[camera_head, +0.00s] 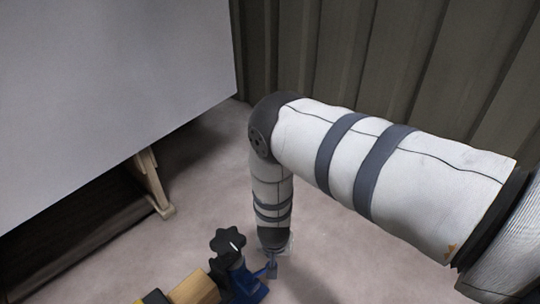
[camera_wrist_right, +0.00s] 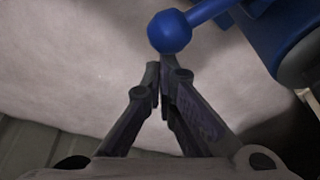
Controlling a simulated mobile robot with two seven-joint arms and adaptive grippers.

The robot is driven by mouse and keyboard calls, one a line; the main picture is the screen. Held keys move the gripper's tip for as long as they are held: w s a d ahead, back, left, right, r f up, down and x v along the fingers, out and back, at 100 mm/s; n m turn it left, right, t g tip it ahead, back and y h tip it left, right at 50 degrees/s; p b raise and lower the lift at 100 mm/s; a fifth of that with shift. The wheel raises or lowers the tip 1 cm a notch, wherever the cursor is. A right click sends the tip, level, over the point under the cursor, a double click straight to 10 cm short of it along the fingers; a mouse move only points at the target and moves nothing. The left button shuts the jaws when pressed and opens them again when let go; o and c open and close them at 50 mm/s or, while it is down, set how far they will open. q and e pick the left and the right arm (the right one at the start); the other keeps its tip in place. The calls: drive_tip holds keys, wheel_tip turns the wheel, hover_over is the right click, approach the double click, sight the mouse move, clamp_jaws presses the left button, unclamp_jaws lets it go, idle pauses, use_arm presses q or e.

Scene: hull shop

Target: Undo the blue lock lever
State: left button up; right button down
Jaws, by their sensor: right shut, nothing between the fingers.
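The blue lock lever shows in the right wrist view as a round ball end (camera_wrist_right: 169,31) on a rod that runs up and right to a blue body (camera_wrist_right: 285,32). In the head view the blue device (camera_head: 243,284) stands at the bottom, with a black star knob (camera_head: 228,241) on top. My right gripper (camera_wrist_right: 160,78) is shut and empty, its fingertips just below the ball in the wrist view. I cannot tell whether they touch it. In the head view my right arm reaches down beside the device and mostly hides the gripper. My left gripper is out of view.
A wooden block (camera_head: 194,289) lies left of the blue device, cut by the frame's bottom edge. A large grey panel (camera_head: 105,80) with a wooden leg (camera_head: 154,184) fills the upper left. A ribbed wall (camera_head: 330,55) stands behind. The floor (camera_head: 350,260) right of the arm is clear.

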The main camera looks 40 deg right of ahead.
use_arm(q)
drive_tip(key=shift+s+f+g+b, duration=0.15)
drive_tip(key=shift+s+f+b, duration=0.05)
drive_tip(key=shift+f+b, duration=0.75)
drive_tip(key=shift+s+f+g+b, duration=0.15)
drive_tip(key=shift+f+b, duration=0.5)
drive_tip(key=shift+b, duration=0.45)
use_arm(e)
drive_tip(key=s+a+m+g, duration=0.2)
drive_tip(key=s+m, duration=0.3)
drive_tip(key=m, duration=0.3)
drive_tip(key=shift+s+a+h, duration=0.15)
drive_tip(key=shift+a+h, duration=0.25)
drive_tip(key=shift+a, duration=0.25)
